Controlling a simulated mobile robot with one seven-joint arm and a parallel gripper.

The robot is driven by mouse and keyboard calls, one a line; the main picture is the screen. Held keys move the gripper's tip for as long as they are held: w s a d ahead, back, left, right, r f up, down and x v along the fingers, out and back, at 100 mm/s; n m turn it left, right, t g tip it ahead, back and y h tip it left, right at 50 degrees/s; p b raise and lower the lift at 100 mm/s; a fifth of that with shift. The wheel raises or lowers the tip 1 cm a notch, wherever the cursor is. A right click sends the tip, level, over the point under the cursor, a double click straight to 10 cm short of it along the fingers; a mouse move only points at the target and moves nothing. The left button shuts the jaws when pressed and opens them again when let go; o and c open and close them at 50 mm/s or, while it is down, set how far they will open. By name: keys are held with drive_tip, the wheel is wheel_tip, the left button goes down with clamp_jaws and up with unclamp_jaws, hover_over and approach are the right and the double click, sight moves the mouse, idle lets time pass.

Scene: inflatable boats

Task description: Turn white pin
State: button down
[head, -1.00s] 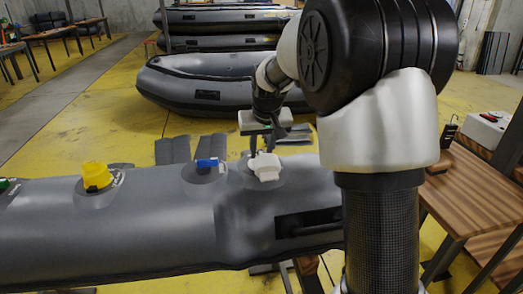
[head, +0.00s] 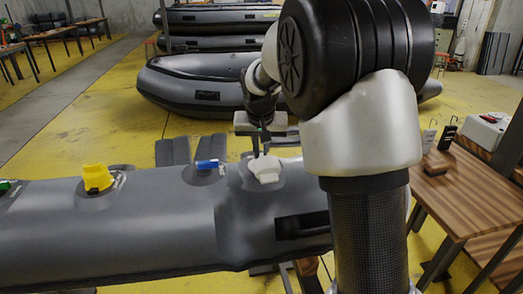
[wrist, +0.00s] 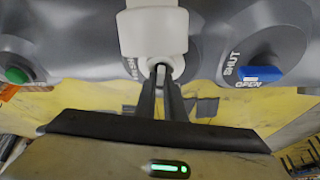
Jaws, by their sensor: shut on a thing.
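The white pin (head: 266,169) sits on the top of the grey boat tube (head: 140,235), right of the blue valve (head: 207,165). My gripper (head: 262,150) comes from behind and above and is shut on the white pin's far side. In the wrist view the white pin (wrist: 152,32) fills the top middle, and my gripper's two dark fingers (wrist: 162,72) lie close together at its small end. The fingers hide part of that end and of the lettering beside it.
A yellow valve (head: 97,180) stands farther left on the tube. In the wrist view the blue valve (wrist: 258,75) is close on the right, marked SHUT and OPEN, and a green knob (wrist: 17,75) is at left. A wooden table (head: 455,190) stands at right.

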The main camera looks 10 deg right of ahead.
drive_tip(key=m, duration=0.2)
drive_tip(key=m+h+p, duration=0.1)
drive_tip(key=m, duration=0.1)
drive_tip(key=shift+a+g+h, duration=0.15)
drive_tip(key=shift+g+h, duration=0.15)
drive_tip(key=m+h+p, duration=0.1)
drive_tip(key=m, duration=0.3)
drive_tip(key=shift+w+r+g+p, duration=0.1)
drive_tip(key=shift+w+g+p, duration=0.05)
drive_tip(key=shift+g+p, duration=0.2)
drive_tip(key=m+g+p, duration=0.1)
drive_tip(key=m, duration=0.1)
drive_tip(key=m+p, duration=0.1)
drive_tip(key=m, duration=0.1)
drive_tip(key=shift+g+h, duration=0.35)
drive_tip(key=shift+h, duration=0.05)
drive_tip(key=shift+w+m+g+p, duration=0.1)
drive_tip(key=shift+m+g+p, duration=0.5)
drive_tip(key=shift+m+p, duration=0.85)
drive_tip(key=shift+m, duration=0.45)
drive_tip(key=c, duration=1.8)
unclamp_jaws()
drive_tip(key=shift+c, duration=0.2)
